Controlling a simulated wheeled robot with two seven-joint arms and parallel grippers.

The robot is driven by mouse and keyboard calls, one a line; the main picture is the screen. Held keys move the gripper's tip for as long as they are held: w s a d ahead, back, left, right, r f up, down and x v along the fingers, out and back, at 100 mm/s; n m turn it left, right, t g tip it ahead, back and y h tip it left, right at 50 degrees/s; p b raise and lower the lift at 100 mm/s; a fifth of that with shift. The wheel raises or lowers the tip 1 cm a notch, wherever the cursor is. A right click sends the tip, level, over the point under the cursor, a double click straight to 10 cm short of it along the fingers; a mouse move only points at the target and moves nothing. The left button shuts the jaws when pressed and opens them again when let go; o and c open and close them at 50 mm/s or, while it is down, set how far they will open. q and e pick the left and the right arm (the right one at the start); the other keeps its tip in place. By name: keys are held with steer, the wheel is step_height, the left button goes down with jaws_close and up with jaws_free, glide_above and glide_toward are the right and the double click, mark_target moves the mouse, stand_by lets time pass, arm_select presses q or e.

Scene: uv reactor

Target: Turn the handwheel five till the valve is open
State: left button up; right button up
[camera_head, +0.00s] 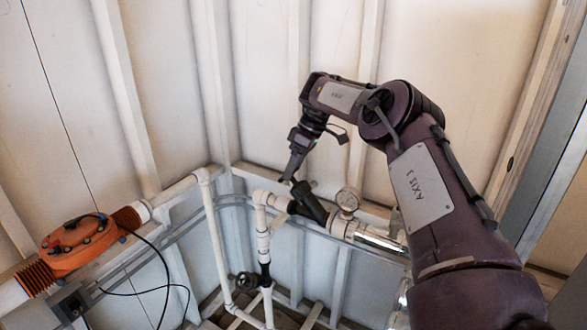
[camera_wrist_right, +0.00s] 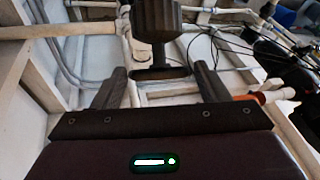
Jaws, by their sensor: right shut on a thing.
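My right gripper (camera_head: 291,178) reaches down from the right arm to the upper end of a black angled valve (camera_head: 313,207) on the white pipework. In the right wrist view the valve's dark ribbed body (camera_wrist_right: 153,20) ends in a flat black handwheel (camera_wrist_right: 160,74), seen edge-on. In the head view the gripper hides most of the wheel. No number is readable on it, and the valve's opening cannot be told. My left gripper is not in view.
A pressure gauge (camera_head: 348,199) sits on the pipe just right of the valve. Another black handwheel (camera_head: 244,280) is lower on the pipes. An orange unit (camera_head: 78,246) with a black cable is at left. White wall panels and posts stand close behind.

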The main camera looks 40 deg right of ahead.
steer(key=shift+d+f+n+y+b, duration=0.15)
steer(key=shift+n+y+b, duration=0.15)
steer(key=shift+y+b, duration=0.15)
steer(key=shift+g, duration=0.3)
steer(key=o, duration=0.9)
steer(key=shift+d+r, duration=0.2)
steer(key=shift+r, duration=0.2)
steer(key=v, duration=0.7)
